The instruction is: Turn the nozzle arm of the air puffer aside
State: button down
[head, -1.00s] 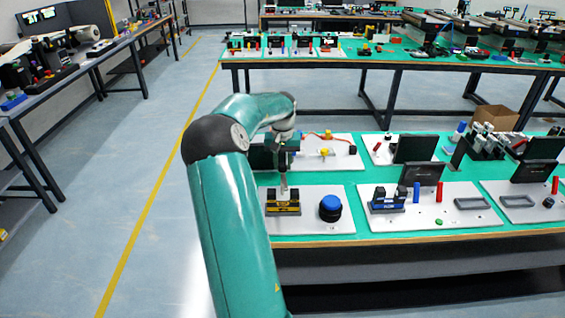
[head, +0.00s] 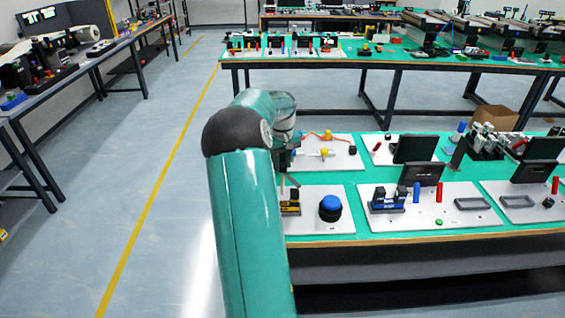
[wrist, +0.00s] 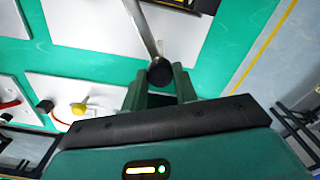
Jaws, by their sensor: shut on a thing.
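In the wrist view, a grey metal rod (wrist: 145,30) with a round black knob (wrist: 160,73) runs down from the top edge. My gripper (wrist: 160,76) has its two fingers on either side of the knob and is shut on it. In the head view, a black and yellow device (head: 291,205) stands on the near white plate, partly hidden by my arm. The rod's foot is out of the wrist view. Farther back, a fitting with a yellow knob (head: 325,152) and an orange hose (head: 318,136) sits on another white plate. I cannot tell which part is the nozzle arm.
A blue round button (head: 330,207) is on the near plate (head: 318,228), right of the black and yellow device. Farther right are a blue and black fixture (head: 388,203), a red cylinder (head: 439,192) and dark screens (head: 415,149). Open floor lies left of the green table.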

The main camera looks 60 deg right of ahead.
jog(key=n, duration=0.5)
jog(key=shift+n, duration=0.3)
jog(key=n, duration=0.4)
jog(key=shift+n, duration=0.4)
jog(key=shift+f, duration=0.1)
jog(key=c, duration=1.1)
grip_release()
jog(key=shift+r, duration=0.2)
notch_tip(320, 180, up, 14)
jog(key=shift+f, duration=0.2)
